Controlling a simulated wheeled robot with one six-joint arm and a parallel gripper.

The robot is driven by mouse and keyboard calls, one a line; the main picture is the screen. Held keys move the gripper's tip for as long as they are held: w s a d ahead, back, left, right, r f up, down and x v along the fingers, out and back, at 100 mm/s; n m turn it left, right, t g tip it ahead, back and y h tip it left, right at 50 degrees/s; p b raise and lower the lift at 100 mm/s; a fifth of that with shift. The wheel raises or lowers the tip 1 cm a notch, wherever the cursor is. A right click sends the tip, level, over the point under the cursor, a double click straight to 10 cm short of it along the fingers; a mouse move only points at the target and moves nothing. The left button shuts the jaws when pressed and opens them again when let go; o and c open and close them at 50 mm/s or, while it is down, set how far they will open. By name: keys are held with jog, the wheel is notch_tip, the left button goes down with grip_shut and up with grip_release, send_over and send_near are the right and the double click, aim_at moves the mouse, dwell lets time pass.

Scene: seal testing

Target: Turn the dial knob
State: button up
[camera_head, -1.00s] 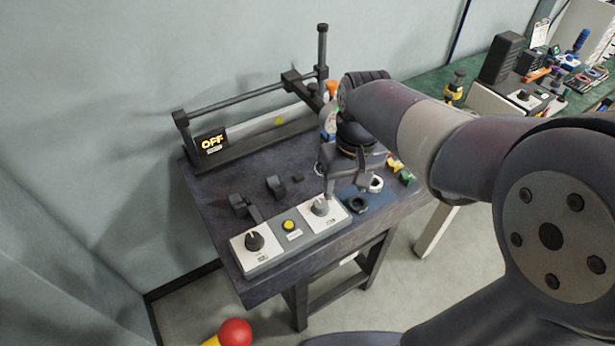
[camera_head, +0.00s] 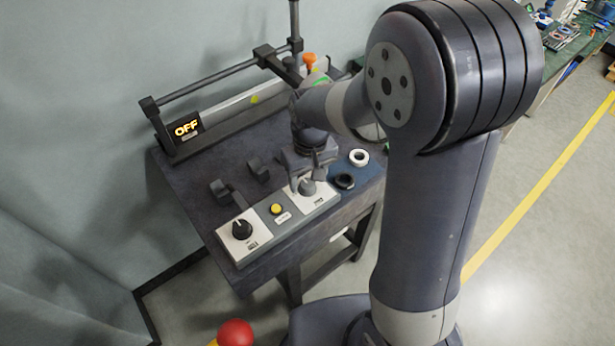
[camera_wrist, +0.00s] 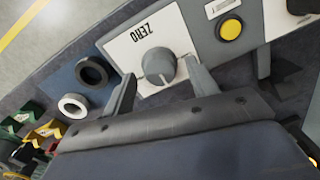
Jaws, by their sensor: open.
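A grey dial knob (camera_head: 307,187) with a light pointer line stands on the right white plate of the control panel. In the wrist view the knob (camera_wrist: 158,66) sits beside the word ZERO. My gripper (camera_head: 304,178) is open and low over this plate. In the wrist view the fingers of my gripper (camera_wrist: 160,72) stand on either side of the knob, with a visible gap on each side. A second, black knob (camera_head: 241,229) is on the left white plate, away from my gripper.
A yellow button (camera_head: 277,209) lies between the plates. A display (camera_head: 187,129) reads OFF. A black ring (camera_head: 344,181) and a white ring (camera_head: 358,157) lie on a blue mat right of the panel. Dark clamps (camera_head: 220,191) and a rail fixture stand behind it.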

jog(key=shift+f, duration=0.2)
jog(key=c, duration=1)
jog(key=shift+o, duration=0.2)
jog(key=m, duration=0.4)
jog(key=shift+m, duration=1.8)
